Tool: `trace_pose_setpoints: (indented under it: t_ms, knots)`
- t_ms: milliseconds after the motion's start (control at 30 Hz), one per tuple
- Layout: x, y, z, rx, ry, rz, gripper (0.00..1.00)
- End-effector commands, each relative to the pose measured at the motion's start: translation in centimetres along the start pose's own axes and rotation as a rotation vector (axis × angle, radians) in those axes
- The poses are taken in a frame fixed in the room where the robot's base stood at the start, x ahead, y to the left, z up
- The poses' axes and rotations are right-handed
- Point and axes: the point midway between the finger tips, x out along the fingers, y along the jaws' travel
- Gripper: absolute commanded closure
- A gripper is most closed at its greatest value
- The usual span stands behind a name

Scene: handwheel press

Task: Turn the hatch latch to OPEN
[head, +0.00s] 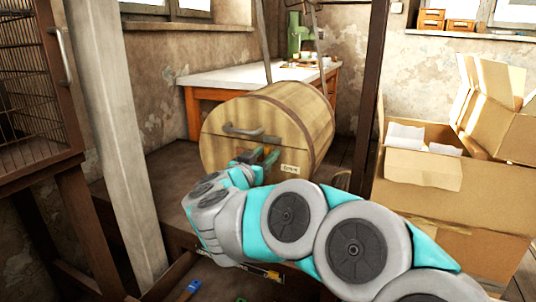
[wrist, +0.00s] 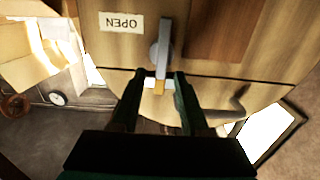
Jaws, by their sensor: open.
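A wooden drum (head: 285,110) lies on its side, with its round front facing me and a curved grey handle (head: 243,130) on it. The hatch latch (wrist: 165,42) is a narrow grey lever with a yellowish end, seen in the wrist view. The OPEN label (wrist: 121,22) appears upside down there, beside the latch and apart from it. My gripper (wrist: 158,76) is open, with its two dark fingers on either side of the latch's yellowish end; contact cannot be told. In the head view, my gripper (head: 266,156) is at the drum front and largely hides the latch.
A wooden post (head: 115,140) stands left of the drum, and a dark post (head: 370,90) stands right. Open cardboard boxes (head: 430,205) are stacked at the right. A white-topped workbench (head: 235,76) is behind the drum. The handle (wrist: 237,104) lies close to my right-hand finger.

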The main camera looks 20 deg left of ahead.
Motion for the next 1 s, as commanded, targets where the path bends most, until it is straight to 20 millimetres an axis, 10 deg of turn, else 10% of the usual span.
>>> trace_pose_setpoints:
  t_ms: [400,800,1000]
  knots:
    - [1.7,0.0,0.0,0.0,0.001,0.0,0.56]
    - [1.6,0.0,0.0,0.0,0.001,0.0,1.0]
    - [1.6,0.0,0.0,0.0,0.001,0.0,1.0]
